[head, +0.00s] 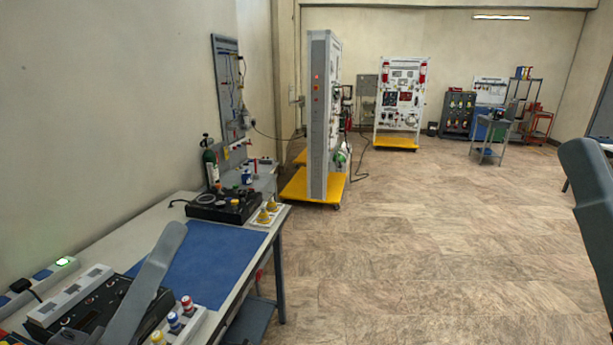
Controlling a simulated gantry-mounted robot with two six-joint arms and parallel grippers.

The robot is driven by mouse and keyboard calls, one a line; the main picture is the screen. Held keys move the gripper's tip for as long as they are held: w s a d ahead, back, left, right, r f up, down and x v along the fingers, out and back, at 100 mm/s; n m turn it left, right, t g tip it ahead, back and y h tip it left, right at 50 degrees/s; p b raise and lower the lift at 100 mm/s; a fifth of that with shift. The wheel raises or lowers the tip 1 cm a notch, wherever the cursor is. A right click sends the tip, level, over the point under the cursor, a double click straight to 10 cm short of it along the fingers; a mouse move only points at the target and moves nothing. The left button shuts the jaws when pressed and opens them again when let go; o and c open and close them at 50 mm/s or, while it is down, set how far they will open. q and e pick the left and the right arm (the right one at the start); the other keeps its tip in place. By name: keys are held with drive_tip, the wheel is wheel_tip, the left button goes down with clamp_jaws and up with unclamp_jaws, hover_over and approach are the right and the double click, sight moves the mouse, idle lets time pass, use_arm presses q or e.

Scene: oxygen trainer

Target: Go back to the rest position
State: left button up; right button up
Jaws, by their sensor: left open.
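My left gripper (148,280) is at the lower left, over the front part of the workbench (275,238). A long grey part of it rises in front of a black control box (100,303) and the edge of the blue mat (205,262). The gripper is open, and I see nothing held in it. Its lower part is cut off by the bottom of the view. Part of my right arm (592,195) shows at the right edge; its gripper is out of view.
Several coloured-cap fittings (174,322) stand beside the gripper. A black tray (222,206), yellow fittings (267,211) and a green cylinder (210,165) are at the bench's far end. A tall panel (319,120) on a yellow base stands beyond. The floor (430,250) at right is clear.

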use_arm(q)
drive_tip(key=s+a+r+m+t+y, duration=0.2)
drive_tip(key=s+r+y, duration=0.1)
drive_tip(key=r, duration=0.3)
drive_tip(key=s+a+r+m+t+y, duration=0.2)
drive_tip(key=s+r+y, duration=0.2)
drive_tip(key=r, duration=0.2)
wheel_tip(320, 180, up, 37)
drive_tip(key=w+y+p, duration=0.1)
drive_tip(key=p, duration=3.7)
drive_tip(key=shift+a+r+m+p, duration=0.2)
drive_tip(key=shift+m+p, duration=0.1)
drive_tip(key=shift+p, duration=0.1)
use_arm(e)
wheel_tip(320, 180, up, 40)
drive_tip(key=shift+f, duration=0.2)
